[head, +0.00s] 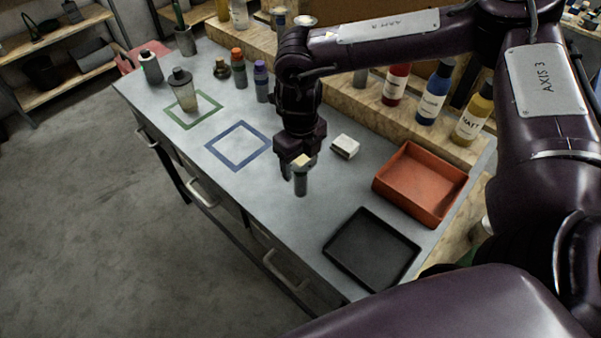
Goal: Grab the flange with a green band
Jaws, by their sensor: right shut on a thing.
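My right gripper (299,170) comes down over the middle of the grey workbench, pointing downward. It is shut on a small grey-green cylindrical part (301,186), which I take to be the flange. The part hangs upright below the fingers. Its upper end is hidden by the gripper, and a green band cannot be made out clearly at this size. Whether its lower end touches the bench I cannot tell. My left gripper is not in view.
A white block (345,147) lies right of the gripper. An orange tray (408,213) and a black tray (336,258) are at the right end. Blue (225,160) and green (176,122) outlined squares mark the bench. A tumbler (186,97) stands at the green one. Bottles line the back.

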